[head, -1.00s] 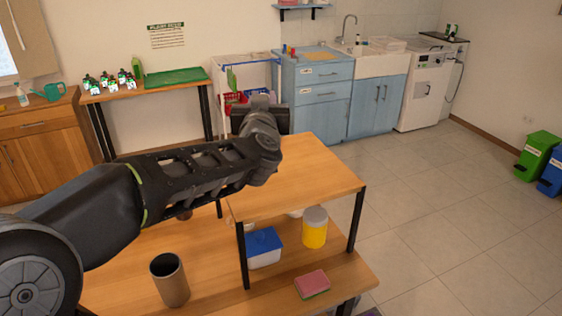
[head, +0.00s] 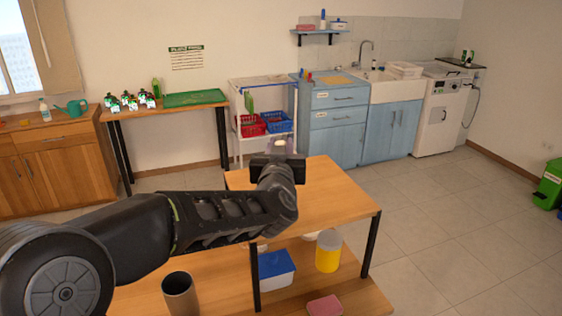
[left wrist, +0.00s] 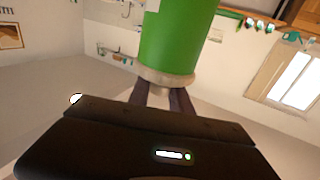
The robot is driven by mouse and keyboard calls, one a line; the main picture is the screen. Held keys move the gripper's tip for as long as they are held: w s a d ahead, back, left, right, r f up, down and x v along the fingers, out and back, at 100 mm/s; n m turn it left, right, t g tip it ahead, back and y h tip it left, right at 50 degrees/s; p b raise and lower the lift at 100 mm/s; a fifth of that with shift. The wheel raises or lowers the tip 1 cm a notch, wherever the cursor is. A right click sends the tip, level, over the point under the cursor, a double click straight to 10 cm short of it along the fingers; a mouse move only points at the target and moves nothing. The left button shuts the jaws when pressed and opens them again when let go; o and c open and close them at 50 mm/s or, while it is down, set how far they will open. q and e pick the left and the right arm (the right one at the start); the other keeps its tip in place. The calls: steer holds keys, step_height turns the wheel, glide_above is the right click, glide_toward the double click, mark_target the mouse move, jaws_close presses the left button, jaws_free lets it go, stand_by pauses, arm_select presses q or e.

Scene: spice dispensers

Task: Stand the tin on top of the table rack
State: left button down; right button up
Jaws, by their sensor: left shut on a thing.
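The tin (left wrist: 170,40) shows in the left wrist view as a green cylinder with a pale rim at its gripper-side end. My left gripper (left wrist: 163,95) is shut on it by this rim. In the head view my left gripper (head: 278,168) is over the far left part of the table rack (head: 340,200), a raised wooden shelf on black legs. The wrist hides most of the tin there, so I cannot tell its tilt or its height above the rack. The right gripper is not in view.
The rack top is bare on its right side. Below it are a blue-lidded box (head: 275,270), a yellow container (head: 328,252) and a pink sponge (head: 324,306). A dark open cylinder (head: 180,294) stands on the lower table at left.

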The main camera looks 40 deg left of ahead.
arm_select(q)
steer(key=shift+f, duration=1.85)
steer(key=c, duration=1.2)
jaws_free()
steer(key=shift+f, duration=0.15)
steer(key=shift+o, duration=0.2)
steer(key=b+v, duration=0.2)
steer(key=v, duration=1)
steer(key=shift+b, duration=0.3)
